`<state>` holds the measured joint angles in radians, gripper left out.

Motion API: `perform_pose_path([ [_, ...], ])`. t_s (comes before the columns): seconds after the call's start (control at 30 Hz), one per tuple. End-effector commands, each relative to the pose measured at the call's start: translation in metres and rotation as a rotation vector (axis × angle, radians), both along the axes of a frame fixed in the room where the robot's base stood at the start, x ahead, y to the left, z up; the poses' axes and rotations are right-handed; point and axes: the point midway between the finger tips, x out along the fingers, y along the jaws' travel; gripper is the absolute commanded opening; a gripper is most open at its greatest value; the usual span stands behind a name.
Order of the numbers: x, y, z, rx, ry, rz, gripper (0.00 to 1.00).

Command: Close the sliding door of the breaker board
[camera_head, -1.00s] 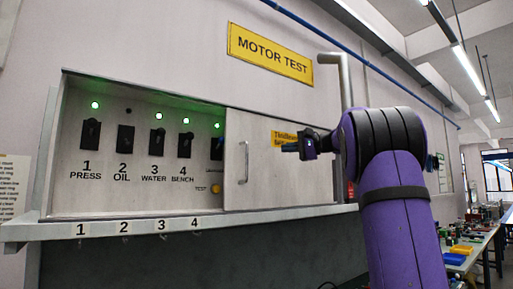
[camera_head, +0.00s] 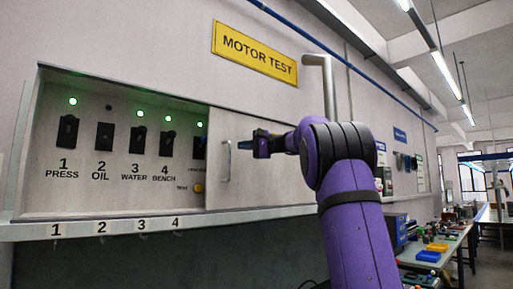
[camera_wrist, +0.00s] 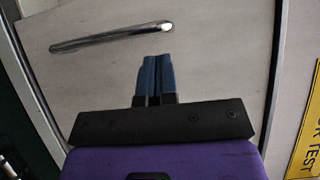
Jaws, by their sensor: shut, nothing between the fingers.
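The breaker board (camera_head: 120,199) is a shallow wall cabinet with several black switches on its left, exposed part. Its grey sliding door (camera_head: 265,182) covers the right part and has a vertical metal bar handle (camera_head: 226,161). In the wrist view the door (camera_wrist: 225,45) fills most of the picture, and the handle (camera_wrist: 110,37) lies beyond the fingertips. My gripper (camera_head: 243,145) is in front of the door, just right of the handle. Its blue fingers (camera_wrist: 157,62) are together and empty. I cannot tell whether the fingertips touch the door or handle.
A ledge (camera_head: 130,228) with numbered tags runs below the board. A yellow MOTOR TEST sign (camera_head: 254,53) hangs above, and a grey pipe (camera_head: 327,85) stands right of the door. A workbench with bins (camera_head: 427,256) is at the lower right.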

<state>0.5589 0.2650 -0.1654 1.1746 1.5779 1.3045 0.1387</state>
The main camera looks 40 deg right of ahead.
Motion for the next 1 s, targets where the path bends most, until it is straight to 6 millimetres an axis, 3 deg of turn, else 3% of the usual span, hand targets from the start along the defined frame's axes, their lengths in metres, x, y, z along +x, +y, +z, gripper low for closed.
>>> perform_pose_path([
  [0.2,0.003,0.017,0.0,-0.001,0.001,0.0,0.0],
  [0.73,0.003,0.025,0.0,0.0,0.0,0.001,0.0],
  [0.87,0.003,0.041,0.0,0.0,0.0,0.002,0.0],
  [1.0,0.003,0.074,0.001,0.001,-0.001,0.006,0.0],
])
